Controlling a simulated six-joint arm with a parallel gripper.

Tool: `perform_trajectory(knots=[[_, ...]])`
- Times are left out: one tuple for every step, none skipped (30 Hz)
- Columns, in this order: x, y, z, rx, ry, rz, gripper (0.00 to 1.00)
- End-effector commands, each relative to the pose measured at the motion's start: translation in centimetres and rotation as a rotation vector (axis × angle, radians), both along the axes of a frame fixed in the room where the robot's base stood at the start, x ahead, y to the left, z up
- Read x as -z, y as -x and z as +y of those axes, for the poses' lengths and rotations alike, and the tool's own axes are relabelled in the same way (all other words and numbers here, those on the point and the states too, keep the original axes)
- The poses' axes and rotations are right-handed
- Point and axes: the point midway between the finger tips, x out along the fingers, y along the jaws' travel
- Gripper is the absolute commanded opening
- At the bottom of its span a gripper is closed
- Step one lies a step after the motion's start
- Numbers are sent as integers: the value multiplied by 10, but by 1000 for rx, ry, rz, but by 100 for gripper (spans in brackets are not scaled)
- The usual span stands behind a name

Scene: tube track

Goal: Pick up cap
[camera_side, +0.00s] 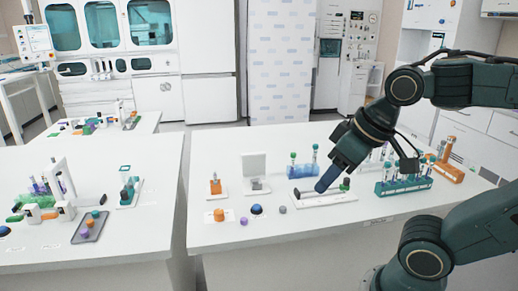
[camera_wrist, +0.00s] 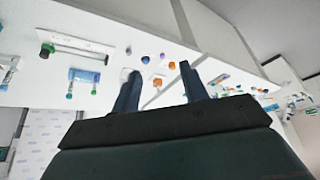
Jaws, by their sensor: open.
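Several small caps sit on the white table: an orange cap (camera_side: 219,215), a purple cap (camera_side: 243,221), a dark blue cap (camera_side: 256,209) and a grey cap (camera_side: 282,209). The blue cap (camera_wrist: 145,60) also shows in the wrist view, close to the left finger's tip. A green cap (camera_side: 345,184) is at the right end of a long white holder (camera_side: 325,199). My gripper (camera_side: 322,187) is above that holder in the side view, pointing down and left. Its two fingers (camera_wrist: 159,69) are spread in the wrist view, with nothing held between them.
A teal tube rack (camera_side: 403,188) and an orange rack (camera_side: 449,171) stand right of my gripper. A blue rack (camera_side: 301,171) with tubes is behind it. A small orange stand (camera_side: 215,186) is at the left. The front table strip is mostly clear.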

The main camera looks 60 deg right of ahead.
Motion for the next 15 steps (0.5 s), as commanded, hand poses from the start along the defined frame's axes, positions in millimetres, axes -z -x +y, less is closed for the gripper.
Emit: perform_trajectory(knots=[[0, -4, -2, 32, -12, 14, 44], [-1, -7, -3, 53, -20, 21, 44], [-1, -12, -5, 87, -32, 32, 44], [-2, -15, -6, 115, -43, 42, 44], [-2, -19, -8, 144, -53, 52, 44], [-2, -24, -10, 187, -68, 65, 44], [-2, -28, -12, 221, -79, 77, 44], [-2, -33, -15, 255, -90, 87, 44], [-2, -39, -18, 303, -107, 102, 44], [-2, -43, -20, 340, -119, 112, 44], [-1, -48, -22, 377, -130, 122, 44], [-1, -54, -26, 426, -145, 136, 44], [1, -59, -28, 461, -156, 147, 44], [1, -63, -31, 499, -167, 157, 44], [3, -69, -35, 547, -180, 170, 44]])
